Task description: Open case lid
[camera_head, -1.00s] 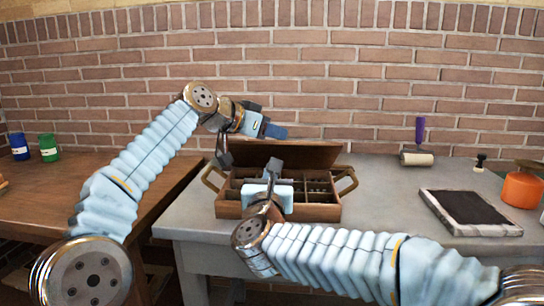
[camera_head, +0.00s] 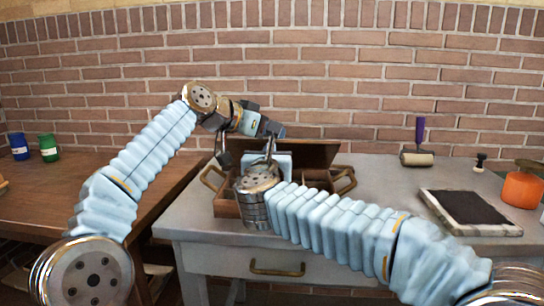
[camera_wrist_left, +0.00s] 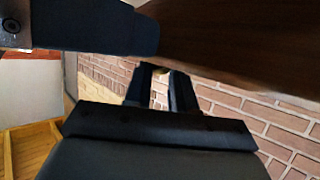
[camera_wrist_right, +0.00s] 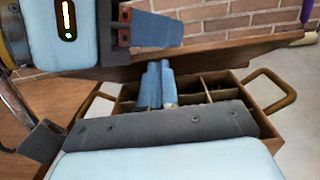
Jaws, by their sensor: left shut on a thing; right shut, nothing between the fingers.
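The brown wooden case (camera_head: 226,209) stands on the grey table, with its compartments partly uncovered. Its lid (camera_head: 312,152) is raised at the back and also shows as a board in the right wrist view (camera_wrist_right: 215,58). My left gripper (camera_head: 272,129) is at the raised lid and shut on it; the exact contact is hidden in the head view. In the left wrist view its fingers (camera_wrist_left: 161,88) are close to the brown lid (camera_wrist_left: 235,45). My right gripper (camera_head: 270,147) is shut and empty, over the case in front of the lid; its fingers (camera_wrist_right: 157,86) are together.
Brass-coloured side handles (camera_head: 345,181) stick out from the case. To the right are a dark inking slab (camera_head: 467,207), a roller (camera_head: 417,158) and an orange pot (camera_head: 522,189). A wooden table (camera_head: 90,205) with blue and green jars is at the left.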

